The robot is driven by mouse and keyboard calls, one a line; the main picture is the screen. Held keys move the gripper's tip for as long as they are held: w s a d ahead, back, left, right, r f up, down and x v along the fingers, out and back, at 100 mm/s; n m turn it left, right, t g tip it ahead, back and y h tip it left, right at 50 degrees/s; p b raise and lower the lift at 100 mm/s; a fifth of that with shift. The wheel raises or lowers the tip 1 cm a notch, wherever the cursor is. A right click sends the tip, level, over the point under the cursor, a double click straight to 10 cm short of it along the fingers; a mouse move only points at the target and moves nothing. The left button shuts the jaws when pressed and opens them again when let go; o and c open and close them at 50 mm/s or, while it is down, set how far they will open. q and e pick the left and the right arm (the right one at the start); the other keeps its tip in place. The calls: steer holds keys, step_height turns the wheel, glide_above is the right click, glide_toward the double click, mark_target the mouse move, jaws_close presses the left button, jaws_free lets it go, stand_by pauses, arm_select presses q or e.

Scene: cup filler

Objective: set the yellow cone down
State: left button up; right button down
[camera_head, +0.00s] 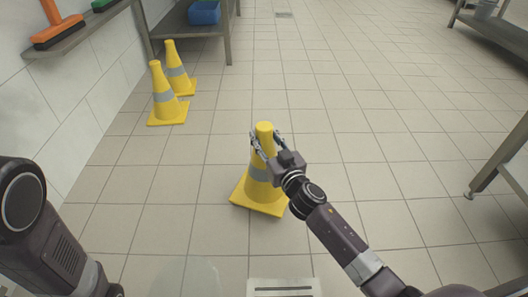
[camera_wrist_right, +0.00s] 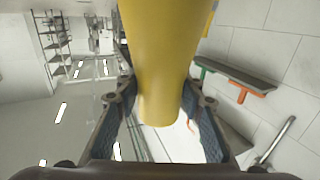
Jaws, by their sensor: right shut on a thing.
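The yellow cone (camera_head: 258,190) with a grey band stands upright in the middle of the head view. My right gripper (camera_head: 266,139) is shut on its upper part, just below the tip, with one finger on each side. In the right wrist view the yellow cone (camera_wrist_right: 160,45) fills the space between the fingers of the right gripper (camera_wrist_right: 158,90). I cannot tell whether its square base touches the floor. My left arm shows at the lower left of the head view, but its gripper is out of view.
Two more yellow cones (camera_head: 164,98) (camera_head: 177,70) stand on the tiled floor by the left wall. A metal table (camera_head: 180,22) with a blue bin (camera_head: 204,13) is behind them. A wall shelf (camera_head: 75,35) holds brushes. Metal tables stand at right. Floor around the held cone is clear.

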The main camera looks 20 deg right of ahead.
step_height(320, 180, down, 4)
steer(key=b, duration=0.3)
steer(key=shift+f, duration=0.15)
steer(key=c, duration=1.7)
jaws_free()
steer(key=shift+c, duration=0.2)
steer(key=o, duration=0.4)
steer(key=shift+o, duration=0.2)
